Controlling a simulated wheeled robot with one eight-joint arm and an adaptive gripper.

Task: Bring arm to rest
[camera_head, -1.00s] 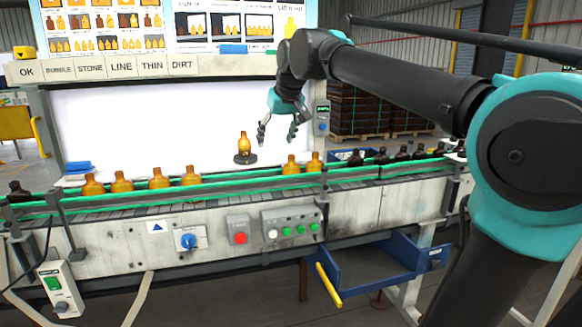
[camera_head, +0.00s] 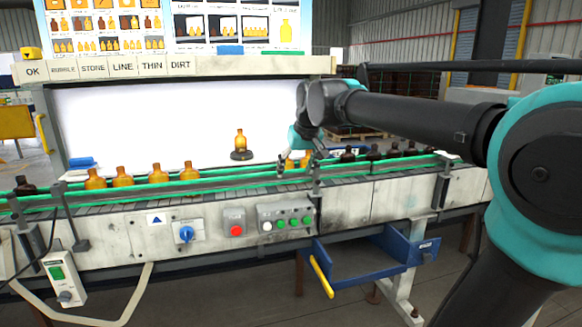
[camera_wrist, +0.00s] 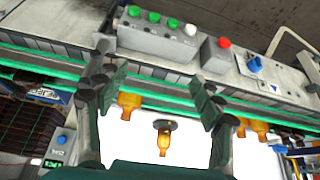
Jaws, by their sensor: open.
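My gripper (camera_head: 298,166) is in front of the conveyor's right half in the head view, low over the green rails. In the wrist view my gripper (camera_wrist: 155,95) has its two fingers wide apart with nothing between them. An amber bottle (camera_head: 240,139) stands upright on a small dark round stand (camera_head: 241,155) before the white panel. That bottle (camera_wrist: 163,143) also shows in the wrist view, beyond the fingers. Several amber bottles (camera_head: 158,174) stand on the conveyor to the left. Others, right of the stand, are partly hidden behind my gripper.
The conveyor (camera_head: 110,197) runs across the view with green guide rails. A control box with buttons (camera_head: 286,217) is on its front. An open blue drawer (camera_head: 355,265) juts out below. Dark bottles (camera_head: 373,153) stand on the right.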

